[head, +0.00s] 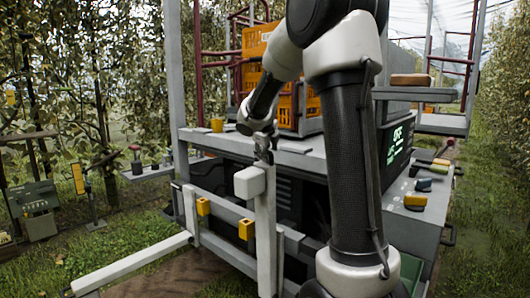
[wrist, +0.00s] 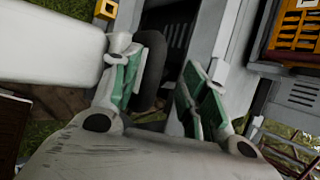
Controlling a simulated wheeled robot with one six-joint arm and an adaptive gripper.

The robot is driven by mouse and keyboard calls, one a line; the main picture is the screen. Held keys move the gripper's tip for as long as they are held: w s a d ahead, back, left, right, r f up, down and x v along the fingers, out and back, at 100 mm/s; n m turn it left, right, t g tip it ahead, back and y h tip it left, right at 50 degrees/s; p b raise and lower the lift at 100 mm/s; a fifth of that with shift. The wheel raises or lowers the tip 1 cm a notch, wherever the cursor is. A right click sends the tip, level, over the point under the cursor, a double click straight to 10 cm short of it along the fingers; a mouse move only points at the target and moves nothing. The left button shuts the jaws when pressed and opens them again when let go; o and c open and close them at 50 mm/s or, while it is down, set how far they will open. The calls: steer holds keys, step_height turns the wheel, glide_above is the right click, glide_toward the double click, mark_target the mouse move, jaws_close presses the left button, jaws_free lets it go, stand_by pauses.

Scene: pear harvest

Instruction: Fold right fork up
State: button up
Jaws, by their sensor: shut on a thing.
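The right fork (head: 265,235) is a pale grey bar that stands about upright at the front of the cart, with a white block (head: 249,182) near its top. My gripper (head: 264,150) is at the top of this bar, shut on it. In the wrist view my gripper (wrist: 162,72) has its green-padded fingers around a dark rounded part, and a large white piece (wrist: 50,45) lies beside the left finger. The exact contact is hard to make out. The left fork (head: 130,265) lies low and reaches out to the front left.
Yellow blocks (head: 246,229) sit on the grey front rail. An orange crate (head: 308,105) stands on the cart deck behind my arm. A side shelf with yellow and green items (head: 414,201) is at the right. Grass is open at the left, before a stand (head: 36,205).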

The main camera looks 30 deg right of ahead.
steer(key=shift+s+d+f, duration=0.1)
steer(key=shift+d+f, duration=0.1)
steer(key=shift+f, duration=0.3)
steer(key=shift+a+r, duration=0.15)
steer(key=shift+r, duration=0.1)
steer(key=s+a+r, duration=0.1)
steer(key=s+a, duration=0.6)
steer(key=s, duration=0.3)
steer(key=shift+a, duration=0.25)
steer(key=shift+s, duration=0.1)
